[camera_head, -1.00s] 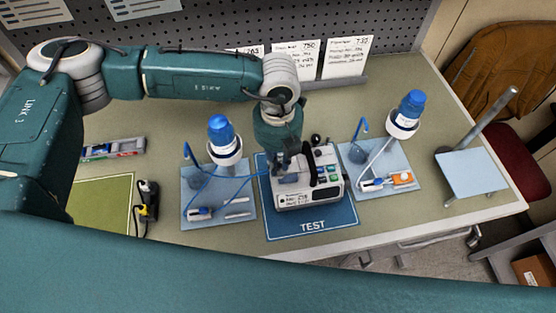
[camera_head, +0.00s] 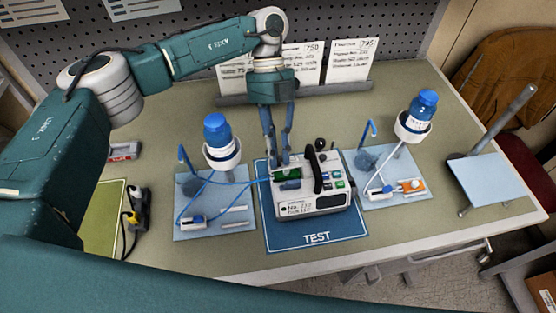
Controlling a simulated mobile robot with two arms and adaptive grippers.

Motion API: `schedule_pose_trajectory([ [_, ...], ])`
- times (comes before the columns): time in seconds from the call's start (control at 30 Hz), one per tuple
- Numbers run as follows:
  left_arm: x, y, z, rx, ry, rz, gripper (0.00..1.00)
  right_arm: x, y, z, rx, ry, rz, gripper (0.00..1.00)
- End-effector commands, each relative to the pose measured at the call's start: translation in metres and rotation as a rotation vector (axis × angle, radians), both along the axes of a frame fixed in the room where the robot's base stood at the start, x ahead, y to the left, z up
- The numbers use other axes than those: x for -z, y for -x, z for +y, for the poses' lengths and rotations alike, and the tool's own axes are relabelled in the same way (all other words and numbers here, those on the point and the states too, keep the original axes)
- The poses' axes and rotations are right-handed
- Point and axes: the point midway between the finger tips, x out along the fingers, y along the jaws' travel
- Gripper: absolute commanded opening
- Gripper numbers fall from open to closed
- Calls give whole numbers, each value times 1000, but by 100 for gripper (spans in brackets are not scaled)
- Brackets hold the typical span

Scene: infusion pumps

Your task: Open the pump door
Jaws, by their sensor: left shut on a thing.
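The white infusion pump (camera_head: 312,203) stands on the blue TEST mat (camera_head: 316,238) near the table's front edge. It has a dark upright handle, green and blue buttons and a label on its front. My left gripper (camera_head: 279,163) points down at the pump's left rear, its fingers shut on what looks like the edge of the pump door. The fingertips are small, so the exact grip and the door's angle are hard to tell. A dark green area (camera_head: 286,174) shows just in front of the fingers. My right gripper is not in view.
Blue-capped bottles on stands rise left (camera_head: 217,133) and right (camera_head: 421,106) of the pump, with tubing on light blue mats. A blue tube runs from the left stand towards the pump. Cards (camera_head: 350,60) stand behind. A metal post (camera_head: 502,115) stands at right.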

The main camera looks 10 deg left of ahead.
Motion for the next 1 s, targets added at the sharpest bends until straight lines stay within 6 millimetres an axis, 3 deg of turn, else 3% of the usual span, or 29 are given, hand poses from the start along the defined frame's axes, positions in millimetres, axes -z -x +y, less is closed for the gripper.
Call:
schedule_pose_trajectory([
  [0.2,-1,-4,0,-1,19,52,0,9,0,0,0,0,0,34],
  [0.67,-2,-4,1,0,22,64,0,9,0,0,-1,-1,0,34],
  [0.7,-2,-4,1,0,22,64,24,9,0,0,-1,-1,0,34],
  [0.77,-2,-4,1,-1,21,64,35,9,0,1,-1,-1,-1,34],
  [1.0,-2,-4,1,-1,21,64,35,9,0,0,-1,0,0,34],
])
